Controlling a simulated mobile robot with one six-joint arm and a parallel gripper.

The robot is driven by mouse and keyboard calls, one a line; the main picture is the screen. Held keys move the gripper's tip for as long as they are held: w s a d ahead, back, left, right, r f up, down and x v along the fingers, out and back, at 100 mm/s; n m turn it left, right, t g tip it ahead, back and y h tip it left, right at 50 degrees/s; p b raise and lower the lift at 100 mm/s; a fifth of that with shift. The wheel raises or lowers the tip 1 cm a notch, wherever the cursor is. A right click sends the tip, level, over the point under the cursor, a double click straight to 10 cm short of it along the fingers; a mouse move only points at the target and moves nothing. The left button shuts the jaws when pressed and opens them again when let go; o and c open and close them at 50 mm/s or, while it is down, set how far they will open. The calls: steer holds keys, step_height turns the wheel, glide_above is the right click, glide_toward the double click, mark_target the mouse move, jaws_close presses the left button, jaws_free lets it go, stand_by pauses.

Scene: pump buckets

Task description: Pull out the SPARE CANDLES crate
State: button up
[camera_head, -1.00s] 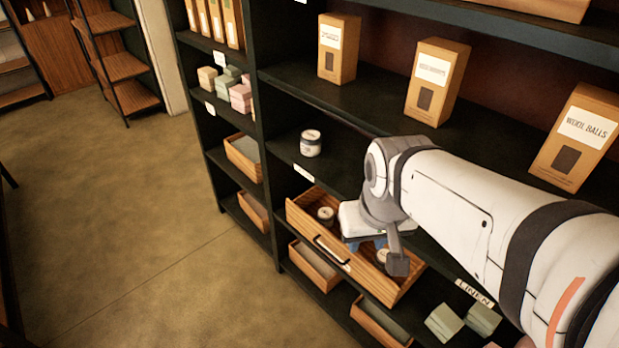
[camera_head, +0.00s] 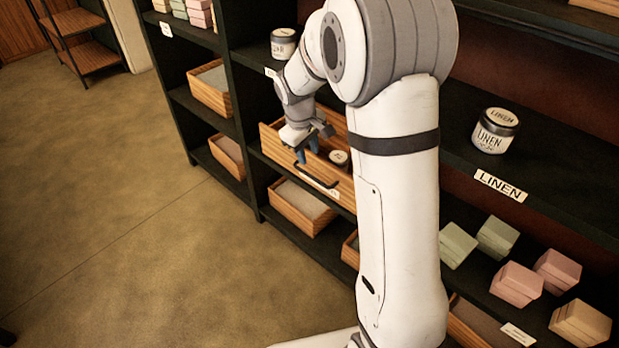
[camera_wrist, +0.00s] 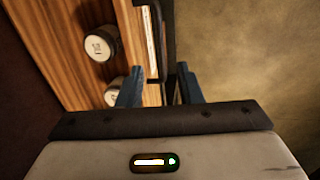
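A candle jar (camera_head: 339,158) stands inside; the wrist view shows two jars (camera_wrist: 98,43) in the crate (camera_wrist: 62,45). My gripper (camera_head: 308,155) is over the crate's front. In the wrist view my gripper (camera_wrist: 160,85) is open, one blue finger on the crate's inner side and the other on the floor side. The front wall and handle (camera_wrist: 169,45) lie between them. My arm hides the crate's right part.
Other wooden bins (camera_head: 302,207) sit on the shelf below and to the left (camera_head: 210,90). A LINEN jar (camera_head: 495,131) and several green and pink boxes (camera_head: 518,284) are on the right shelves. The floor (camera_head: 110,220) in front is clear.

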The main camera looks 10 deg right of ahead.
mark_target(311, 175)
steer(key=f, duration=0.3)
steer(key=w+f+b, duration=0.1)
steer(key=f, duration=0.2)
steer(key=d+f+b, duration=0.1)
steer(key=f, duration=0.2)
steer(key=shift+w+f, duration=0.1)
steer(key=shift+w, duration=0.2)
jaws_close()
